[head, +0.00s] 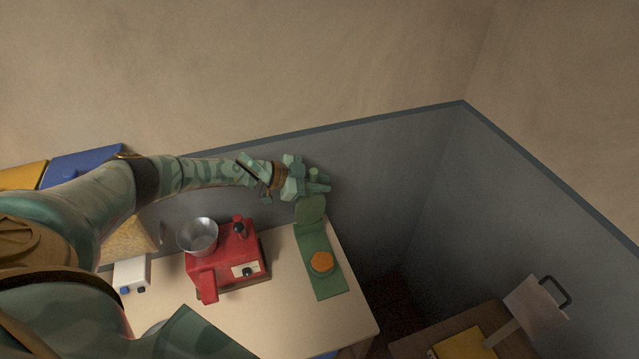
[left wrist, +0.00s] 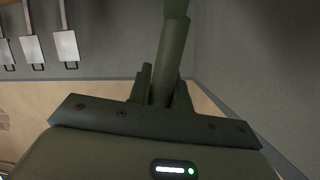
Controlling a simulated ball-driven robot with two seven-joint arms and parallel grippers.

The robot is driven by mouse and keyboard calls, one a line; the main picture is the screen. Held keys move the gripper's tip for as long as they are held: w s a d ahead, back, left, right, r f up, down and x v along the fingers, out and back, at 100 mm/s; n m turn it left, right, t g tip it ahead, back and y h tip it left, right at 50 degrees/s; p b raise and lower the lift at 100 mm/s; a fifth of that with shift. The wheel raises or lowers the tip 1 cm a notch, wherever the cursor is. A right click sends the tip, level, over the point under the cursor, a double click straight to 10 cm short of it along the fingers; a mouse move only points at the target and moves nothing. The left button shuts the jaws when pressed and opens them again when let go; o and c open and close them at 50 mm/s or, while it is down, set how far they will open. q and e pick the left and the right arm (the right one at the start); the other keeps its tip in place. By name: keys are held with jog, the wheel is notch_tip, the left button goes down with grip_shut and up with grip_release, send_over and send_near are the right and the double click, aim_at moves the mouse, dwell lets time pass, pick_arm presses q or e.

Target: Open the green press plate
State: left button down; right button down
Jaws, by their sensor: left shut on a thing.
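The green press stands along the right side of the counter in the head view. Its flat base (head: 320,283) carries an orange disc (head: 322,262). Its round green press plate (head: 310,209) is raised at the back end, clear of the disc. My left gripper (head: 318,181) is just above and behind the plate, shut on the press handle. In the left wrist view a dark green bar, the press handle (left wrist: 172,50), rises from between the fingers (left wrist: 160,92). The exact grip is partly hidden. My right gripper is not in view.
A red machine (head: 226,264) with a metal bowl (head: 198,236) stands left of the press. A white box (head: 131,273) is further left. A grey wall is close behind. At lower right are a lower wooden surface and a flat tool with a dark handle (head: 556,291).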

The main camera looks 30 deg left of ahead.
pick_arm(q)
jog(key=c, duration=1.3)
grip_release()
jog(key=v, duration=1.6)
jog(key=shift+a, duration=0.1)
